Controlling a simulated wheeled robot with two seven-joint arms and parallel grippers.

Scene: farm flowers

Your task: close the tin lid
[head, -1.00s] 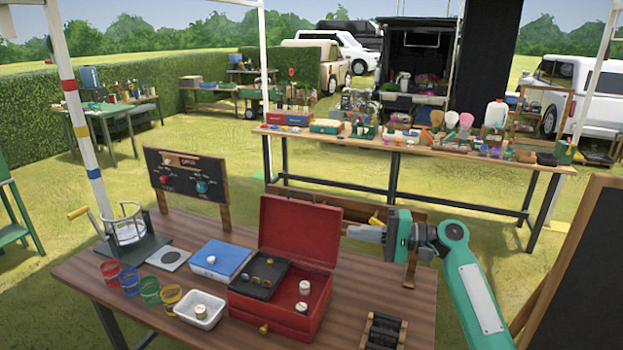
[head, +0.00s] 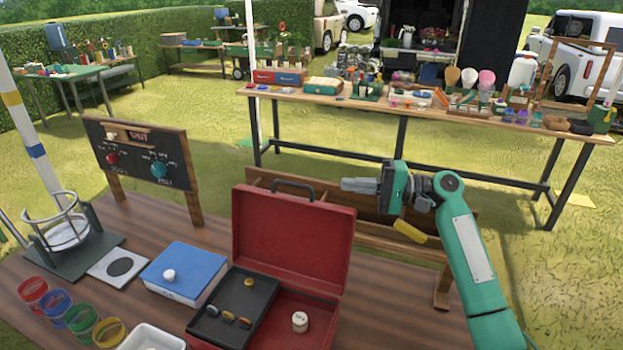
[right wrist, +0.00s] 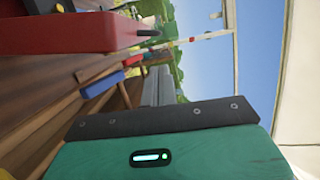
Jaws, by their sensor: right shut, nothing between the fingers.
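The red tin (head: 311,335) stands on the wooden table with its lid (head: 293,238) swung up and open, nearly upright. A dark handle sits on the lid's top edge. In the right wrist view the red lid (right wrist: 70,33) fills the upper left. My right gripper (head: 345,185) is shut and empty. Its tips point left and appear just behind and above the lid's top right corner; I cannot tell whether they touch it. The grey fingers (right wrist: 158,86) also show in the right wrist view. My left gripper is not in view.
A black tray (head: 236,325) with small items and a white-lidded pot (head: 300,322) lie inside the tin. A blue box (head: 184,271) stands to its left. Coloured cups (head: 55,303) are at the front left. A chalkboard sign (head: 140,155) stands behind.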

